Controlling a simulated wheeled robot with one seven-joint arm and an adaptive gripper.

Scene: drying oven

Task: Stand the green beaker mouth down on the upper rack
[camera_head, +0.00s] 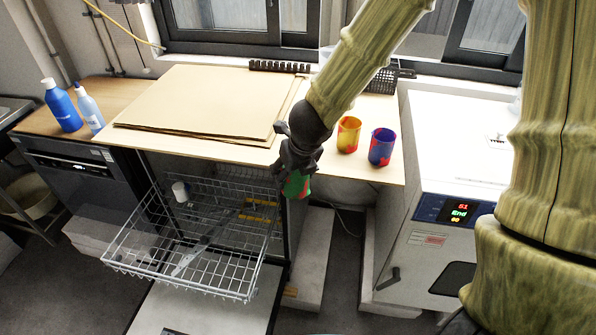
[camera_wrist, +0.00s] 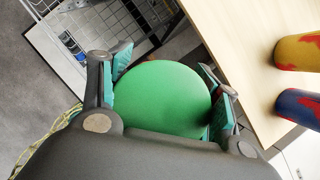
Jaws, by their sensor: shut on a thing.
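The green beaker (camera_head: 297,187), with red patches, is held in my gripper (camera_head: 297,170). It hangs in the air just past the front edge of the worktop, at the right side of the pulled-out upper rack (camera_head: 215,285). In the wrist view the beaker's smooth round green base (camera_wrist: 160,95) faces the camera between the two fingers, so its mouth points away from my gripper, roughly downward. The rim itself is hidden. The wire rack also shows in the wrist view (camera_wrist: 118,25) at the upper left.
The rack holds a white cup (camera_head: 180,192), a long grey utensil and yellow items at the back; its front right is mostly bare. A yellow beaker (camera_head: 348,135) and a blue beaker (camera_head: 382,147) stand on the worktop (camera_head: 215,148). A white oven (camera_head: 450,160) stands at right.

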